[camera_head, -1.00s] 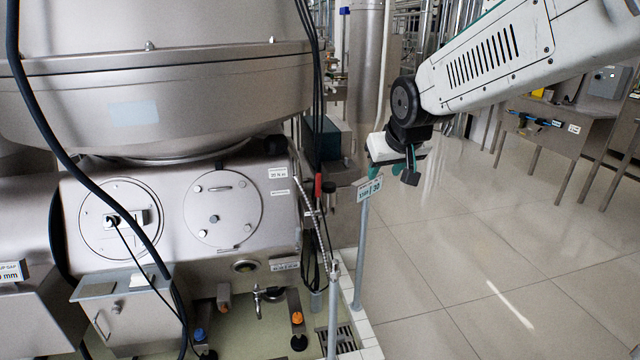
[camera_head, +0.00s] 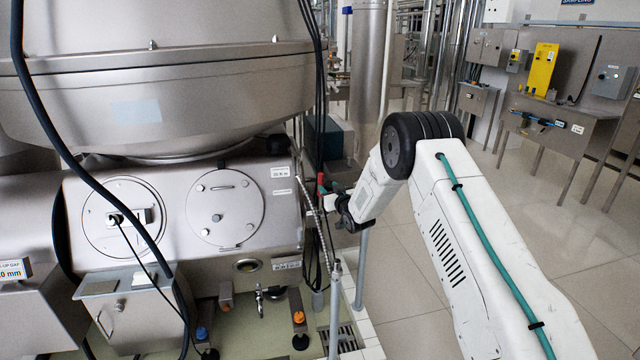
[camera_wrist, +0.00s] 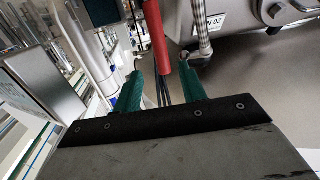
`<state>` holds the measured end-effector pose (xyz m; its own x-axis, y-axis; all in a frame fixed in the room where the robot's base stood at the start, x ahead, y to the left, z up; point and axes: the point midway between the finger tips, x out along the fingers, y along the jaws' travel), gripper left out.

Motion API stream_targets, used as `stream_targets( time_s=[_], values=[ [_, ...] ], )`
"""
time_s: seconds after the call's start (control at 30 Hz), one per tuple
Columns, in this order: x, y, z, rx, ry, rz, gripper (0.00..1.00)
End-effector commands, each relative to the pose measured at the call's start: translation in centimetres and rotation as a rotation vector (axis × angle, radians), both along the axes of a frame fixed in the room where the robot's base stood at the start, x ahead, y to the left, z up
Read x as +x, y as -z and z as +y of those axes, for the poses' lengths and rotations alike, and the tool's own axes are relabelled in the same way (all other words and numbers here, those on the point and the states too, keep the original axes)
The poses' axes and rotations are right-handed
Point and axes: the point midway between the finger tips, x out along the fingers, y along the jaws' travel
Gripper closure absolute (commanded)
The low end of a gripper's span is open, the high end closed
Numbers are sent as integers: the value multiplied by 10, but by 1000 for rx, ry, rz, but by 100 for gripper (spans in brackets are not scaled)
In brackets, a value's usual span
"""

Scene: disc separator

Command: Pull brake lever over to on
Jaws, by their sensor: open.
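The brake lever's red handle (camera_head: 320,182) stands beside the right end of the machine housing (camera_head: 285,215). In the wrist view the red handle (camera_wrist: 154,32) comes down from the top, and its lower end shows between my two green fingertips. My gripper (camera_wrist: 160,66) is open, with one finger on each side of the handle in the picture. I cannot tell whether either finger touches it. In the head view my gripper (camera_head: 335,195) is right by the handle and partly hidden by the wrist.
A braided hose (camera_wrist: 203,28) runs close to the right finger. A sign plate on a post (camera_wrist: 48,80) is at the left in the wrist view. Dark cables (camera_head: 313,110) hang behind the lever. A steel bench (camera_head: 555,130) stands at the back right, with open floor before it.

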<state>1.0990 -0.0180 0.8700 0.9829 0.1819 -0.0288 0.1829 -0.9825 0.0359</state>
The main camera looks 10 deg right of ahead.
Motion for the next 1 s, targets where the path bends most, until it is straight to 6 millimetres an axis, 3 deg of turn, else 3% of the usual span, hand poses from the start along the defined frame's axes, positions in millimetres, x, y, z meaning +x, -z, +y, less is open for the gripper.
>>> stream_targets(
  time_s=[0.17, 0.6, 1.0],
  values=[
    [8, 12, 3, 8, -11, -30, 59],
    [69, 12, 16, 8, -12, -29, 59],
    [78, 11, 17, 8, -11, -28, 59]
  ],
)
